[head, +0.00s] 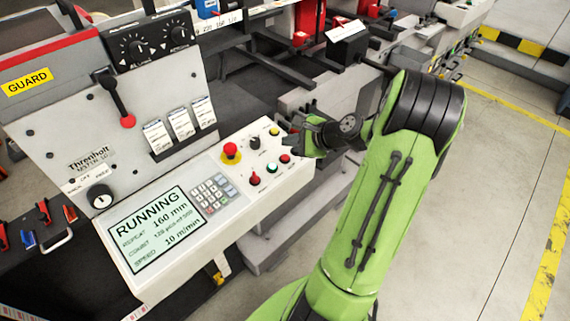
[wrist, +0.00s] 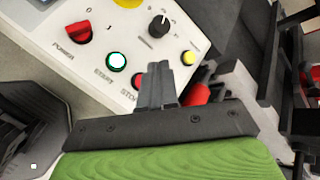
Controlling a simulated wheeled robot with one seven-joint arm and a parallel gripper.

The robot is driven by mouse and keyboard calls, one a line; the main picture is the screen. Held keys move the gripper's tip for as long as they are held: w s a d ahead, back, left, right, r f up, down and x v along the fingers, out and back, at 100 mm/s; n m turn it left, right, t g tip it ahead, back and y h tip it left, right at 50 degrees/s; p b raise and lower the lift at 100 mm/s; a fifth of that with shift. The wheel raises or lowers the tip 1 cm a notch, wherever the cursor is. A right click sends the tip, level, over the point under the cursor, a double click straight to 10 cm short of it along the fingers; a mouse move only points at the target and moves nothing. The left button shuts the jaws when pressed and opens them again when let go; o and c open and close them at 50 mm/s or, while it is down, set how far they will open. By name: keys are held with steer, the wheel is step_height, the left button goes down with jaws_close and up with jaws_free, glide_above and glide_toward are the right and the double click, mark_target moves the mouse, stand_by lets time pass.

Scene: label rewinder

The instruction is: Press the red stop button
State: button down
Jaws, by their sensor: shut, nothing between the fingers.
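The red stop button (head: 285,159) is a small round button at the right end of the white control panel (head: 150,235), beside the green start button (head: 271,169). In the wrist view the stop button (wrist: 137,80) shows only in part, at the left edge of my fingers, next to the STOP lettering. My gripper (head: 291,143) is dark, shut and empty, close to the panel's right end near the stop button. It also shows in the wrist view (wrist: 158,70). I cannot tell whether the fingertips touch the panel. The screen (head: 155,228) reads RUNNING.
A red mushroom button (head: 231,152) on a yellow base, a black knob (head: 255,142), a yellow button (head: 274,131) and a red power switch (head: 254,179) share the panel. Machine rails and brackets stand behind my gripper. Open floor (head: 480,200) lies to the right.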

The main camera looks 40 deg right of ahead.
mark_target(289, 163)
steer(key=shift+w+f+b, duration=0.15)
steer(key=shift+f+b, duration=0.25)
steer(key=shift+f, duration=0.6)
steer(key=shift+w+f+b, duration=0.15)
steer(key=shift+f+b, duration=0.25)
steer(key=shift+f, duration=0.55)
stand_by(0.3)
steer(key=shift+f, duration=0.35)
steer(key=shift+w+f+b, duration=0.1)
steer(key=shift+f+b, duration=0.2)
steer(key=shift+f, duration=0.2)
stand_by(0.5)
steer(key=shift+r, duration=0.1)
steer(key=shift+r+p, duration=0.85)
steer(key=shift+p, duration=0.15)
steer(key=r+p, duration=0.2)
steer(key=s+r+p, duration=0.1)
steer(key=r+p, duration=0.1)
steer(key=r, duration=0.1)
steer(key=shift+p, duration=0.4)
